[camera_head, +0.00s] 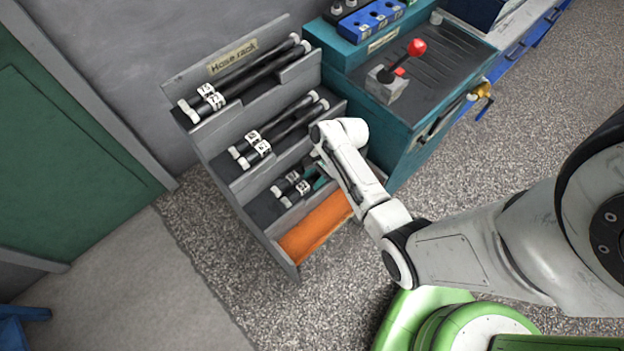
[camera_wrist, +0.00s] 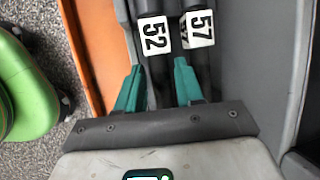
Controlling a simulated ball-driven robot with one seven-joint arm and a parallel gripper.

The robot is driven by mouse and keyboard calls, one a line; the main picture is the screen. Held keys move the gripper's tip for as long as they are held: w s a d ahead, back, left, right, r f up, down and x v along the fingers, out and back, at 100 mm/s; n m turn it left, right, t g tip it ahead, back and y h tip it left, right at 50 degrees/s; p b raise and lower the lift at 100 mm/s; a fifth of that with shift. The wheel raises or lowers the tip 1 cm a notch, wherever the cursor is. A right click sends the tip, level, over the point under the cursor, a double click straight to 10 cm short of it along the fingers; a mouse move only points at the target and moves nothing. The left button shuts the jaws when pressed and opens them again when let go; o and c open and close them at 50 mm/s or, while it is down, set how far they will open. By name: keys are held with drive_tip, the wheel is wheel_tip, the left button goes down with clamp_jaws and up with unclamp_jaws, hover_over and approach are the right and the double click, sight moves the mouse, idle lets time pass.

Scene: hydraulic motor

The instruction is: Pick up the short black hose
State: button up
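The short black hoses lie side by side on the lowest shelf of the grey hose rack. In the wrist view one hose has a white tag 52 (camera_wrist: 153,36) and the one to its right has a tag 57 (camera_wrist: 198,29). My gripper (camera_wrist: 158,82) has two teal fingers, one on each side of hose 52, with the right finger between or over the two hoses. Whether the fingers press on the hose is not clear. In the head view my gripper (camera_head: 318,178) reaches into the lowest shelf, and the arm hides part of the short hoses (camera_head: 292,190).
Longer black hoses lie on the middle shelf (camera_head: 278,130) and top shelf (camera_head: 246,80) of the rack. An orange panel (camera_head: 318,226) fronts the lowest shelf. A teal workbench (camera_head: 400,130) with a red-knobbed lever (camera_head: 416,48) stands close on the right. The floor in front is clear.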

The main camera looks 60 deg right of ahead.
drive_tip(key=shift+c, duration=0.3)
clamp_jaws()
drive_tip(key=shift+r, duration=0.1)
